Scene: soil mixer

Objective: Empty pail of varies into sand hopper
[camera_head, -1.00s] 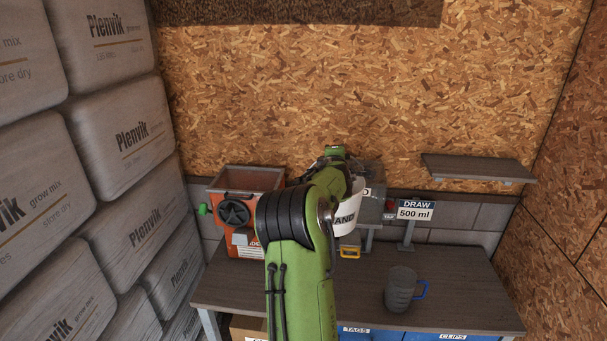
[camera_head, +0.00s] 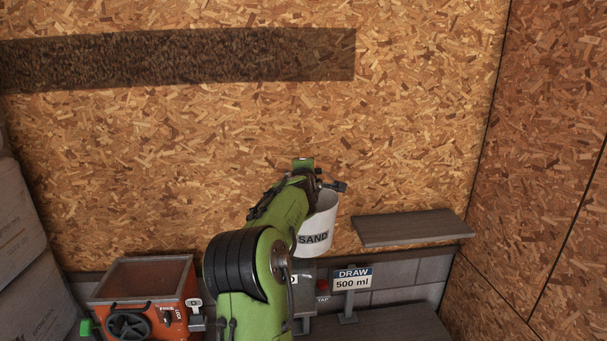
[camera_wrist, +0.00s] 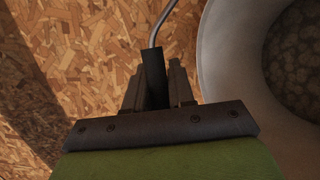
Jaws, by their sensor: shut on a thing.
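A white pail (camera_head: 318,222) marked SAND hangs upright from my gripper (camera_head: 328,184) in the head view, above the bench and against the wall. In the wrist view my gripper (camera_wrist: 160,82) is shut on the pail's wire handle, and the pail's pale rim (camera_wrist: 222,70) is at the right. Dark, lumpy material (camera_wrist: 295,60) lies inside the pail. A grey box-like hopper (camera_head: 303,312), with only part of its label showing, stands below the pail. My arm hides most of it.
An orange machine (camera_head: 140,300) with a black handwheel stands left of my arm. A sign (camera_head: 352,278) reading DRAW 500 ml stands right of the hopper, near a red tap knob (camera_head: 322,285). A grey wall shelf (camera_head: 412,228) is close to the pail's right. Wall space above is clear.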

